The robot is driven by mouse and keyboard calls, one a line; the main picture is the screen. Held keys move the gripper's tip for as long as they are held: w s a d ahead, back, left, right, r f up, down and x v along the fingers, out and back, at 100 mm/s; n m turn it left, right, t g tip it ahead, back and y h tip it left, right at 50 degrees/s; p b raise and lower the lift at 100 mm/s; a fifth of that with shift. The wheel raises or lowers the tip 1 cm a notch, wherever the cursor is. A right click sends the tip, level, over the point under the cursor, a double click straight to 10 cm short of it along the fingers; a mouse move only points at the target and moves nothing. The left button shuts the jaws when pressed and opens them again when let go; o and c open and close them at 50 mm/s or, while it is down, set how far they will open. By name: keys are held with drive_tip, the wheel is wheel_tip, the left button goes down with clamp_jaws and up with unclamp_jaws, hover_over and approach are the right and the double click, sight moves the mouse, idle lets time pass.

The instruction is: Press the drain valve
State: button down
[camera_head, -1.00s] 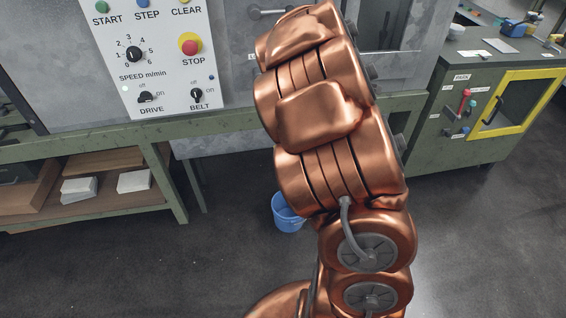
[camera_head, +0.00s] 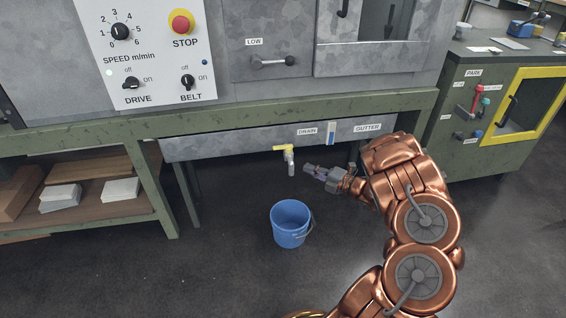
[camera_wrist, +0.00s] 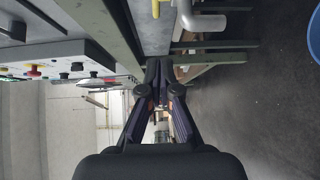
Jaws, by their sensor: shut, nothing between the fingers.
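The drain valve (camera_head: 284,148) is a small yellow lever above a grey spout (camera_head: 291,164), under the DRAIN label (camera_head: 307,131) on the grey gutter. My gripper (camera_head: 308,168) is shut and empty. It is just right of the spout in the head view and appears apart from it. There the yellow valve part (camera_wrist: 155,8) and the grey pipe (camera_wrist: 202,22) are at the top edge, clear of the fingers.
A blue bucket (camera_head: 290,230) stands on the floor below the spout; its edge shows in the wrist view (camera_wrist: 315,35). The green bench frame (camera_head: 230,111) runs above the gutter. A green cabinet with a yellow-framed door (camera_head: 518,107) stands at right. Open floor lies around the bucket.

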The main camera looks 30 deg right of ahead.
drive_tip(key=shift+s+a+f+y, duration=0.15)
drive_tip(key=shift+s+a+y, duration=0.2)
drive_tip(key=shift+a+y, duration=0.1)
drive_tip(key=b, duration=0.1)
approach(274, 150)
drive_tip(key=w+a, duration=0.3)
drive_tip(key=a, duration=0.1)
drive_tip(key=shift+w+d+f+b, duration=0.1)
drive_tip(key=shift+w+d+b, duration=0.1)
drive_tip(key=shift+w+d, duration=0.35)
drive_tip(key=shift+w+d+f+b, duration=0.1)
drive_tip(key=shift+w+d+b, duration=0.15)
drive_tip(key=shift+w, duration=0.45)
